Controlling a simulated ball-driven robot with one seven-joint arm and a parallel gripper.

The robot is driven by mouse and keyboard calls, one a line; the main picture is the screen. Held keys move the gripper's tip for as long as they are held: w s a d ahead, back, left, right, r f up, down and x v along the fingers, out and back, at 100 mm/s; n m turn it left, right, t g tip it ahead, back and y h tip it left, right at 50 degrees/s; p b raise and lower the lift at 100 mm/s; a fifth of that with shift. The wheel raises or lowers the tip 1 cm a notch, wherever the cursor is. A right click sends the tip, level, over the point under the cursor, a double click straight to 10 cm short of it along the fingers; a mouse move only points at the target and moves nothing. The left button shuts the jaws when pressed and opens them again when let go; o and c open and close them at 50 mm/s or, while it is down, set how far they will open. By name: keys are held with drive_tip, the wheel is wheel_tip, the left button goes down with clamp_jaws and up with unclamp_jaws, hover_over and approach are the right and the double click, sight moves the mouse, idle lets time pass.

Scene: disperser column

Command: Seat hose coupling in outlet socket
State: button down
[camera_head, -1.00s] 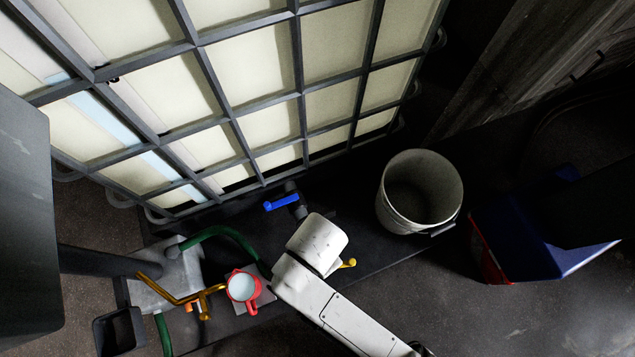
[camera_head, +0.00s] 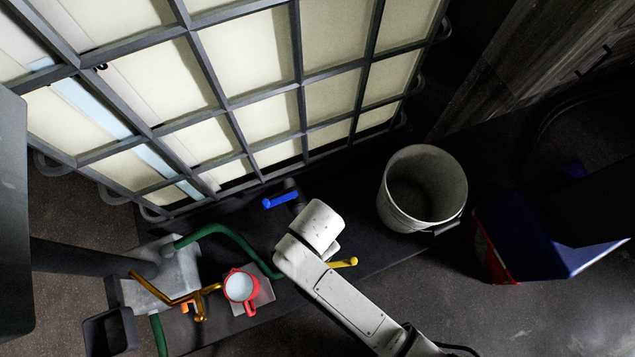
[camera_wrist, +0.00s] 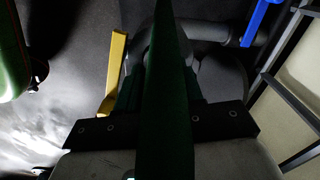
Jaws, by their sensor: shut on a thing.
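A green hose (camera_head: 232,237) rises from a pale grey block, arches behind the red mug and runs towards my wrist in the head view. In the wrist view the dark green hose (camera_wrist: 165,90) crosses the middle, in front of my gripper (camera_wrist: 160,85). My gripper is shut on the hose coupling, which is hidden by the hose. Grey rounded pipe fittings (camera_wrist: 218,75) lie beyond the fingers. The outlet socket cannot be made out clearly. In the head view my wrist covers the gripper and what lies under it, beside a valve with a blue handle (camera_head: 281,201).
A yellow lever (camera_head: 343,263) sticks out beside my wrist. A pale bucket (camera_head: 424,188) and blue bin (camera_head: 540,215) stand right. The caged tank (camera_head: 250,100) is behind.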

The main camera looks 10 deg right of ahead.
drive_tip(key=c, duration=0.7)
unclamp_jaws()
drive_tip(key=shift+c, duration=0.2)
wheel_tip(320, 180, up, 12)
drive_tip(key=p, duration=0.4)
drive_tip(key=s+d+r+n, duration=0.1)
drive_tip(key=s+d+n, duration=0.1)
drive_tip(key=d, duration=0.6)
drive_tip(key=s+d+r+n, duration=0.2)
drive_tip(key=d+n, duration=0.3)
drive_tip(key=d, duration=0.4)
drive_tip(key=s+d+r+n+t, duration=0.1)
drive_tip(key=s+d+n, duration=0.2)
drive_tip(key=d, duration=0.5)
drive_tip(key=shift+s+d+r+n, duration=0.2)
drive_tip(key=shift+d+n, duration=0.05)
drive_tip(key=shift+n, duration=0.45)
